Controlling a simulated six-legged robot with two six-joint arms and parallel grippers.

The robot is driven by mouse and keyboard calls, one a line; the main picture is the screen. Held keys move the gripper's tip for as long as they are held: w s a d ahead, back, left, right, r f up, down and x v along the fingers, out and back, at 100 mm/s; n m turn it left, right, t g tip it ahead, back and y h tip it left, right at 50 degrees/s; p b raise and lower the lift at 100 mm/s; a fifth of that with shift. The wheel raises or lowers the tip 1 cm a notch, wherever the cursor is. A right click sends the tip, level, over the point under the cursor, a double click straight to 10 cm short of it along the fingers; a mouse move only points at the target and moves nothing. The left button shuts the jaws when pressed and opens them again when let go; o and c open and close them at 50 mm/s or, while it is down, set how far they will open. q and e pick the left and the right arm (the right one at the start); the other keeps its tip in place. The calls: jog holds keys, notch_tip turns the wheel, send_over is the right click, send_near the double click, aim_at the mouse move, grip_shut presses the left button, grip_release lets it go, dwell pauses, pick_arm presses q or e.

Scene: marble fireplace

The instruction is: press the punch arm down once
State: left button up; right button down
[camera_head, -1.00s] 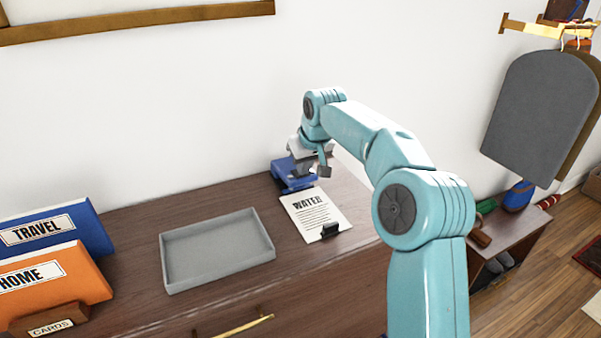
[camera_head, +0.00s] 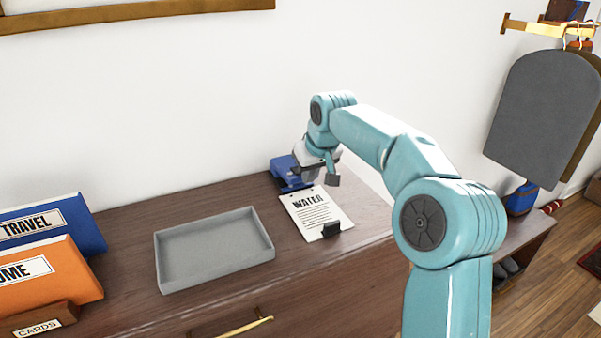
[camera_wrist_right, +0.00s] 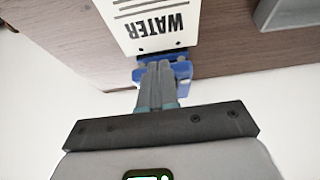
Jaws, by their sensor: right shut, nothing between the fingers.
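The blue punch (camera_head: 284,170) stands at the back of the dresser top against the wall, partly hidden by my right gripper (camera_head: 313,172). In the right wrist view the gripper's fingers (camera_wrist_right: 157,82) are shut and empty, lying in front of the blue punch (camera_wrist_right: 184,71) and hiding its middle. I cannot tell whether they touch it, or how far down the punch arm is. A white sheet headed WATER (camera_head: 318,218) lies in front of the punch. In the wrist view the sheet (camera_wrist_right: 150,22) shows two dark dots near its edge by the punch. My left gripper is not in view.
A black clip (camera_head: 331,230) sits at the sheet's front edge. An empty grey tray (camera_head: 217,278) lies to the left. Blue TRAVEL (camera_head: 80,222) and orange HOME (camera_head: 75,265) folders stand at the far left. The wall (camera_head: 180,120) is close behind the punch.

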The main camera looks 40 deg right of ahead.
jog(key=shift+w, duration=0.1)
jog(key=p+v, duration=0.1)
jog(key=v, duration=1.5)
jog(key=shift+r, duration=0.1)
dwell(0.4)
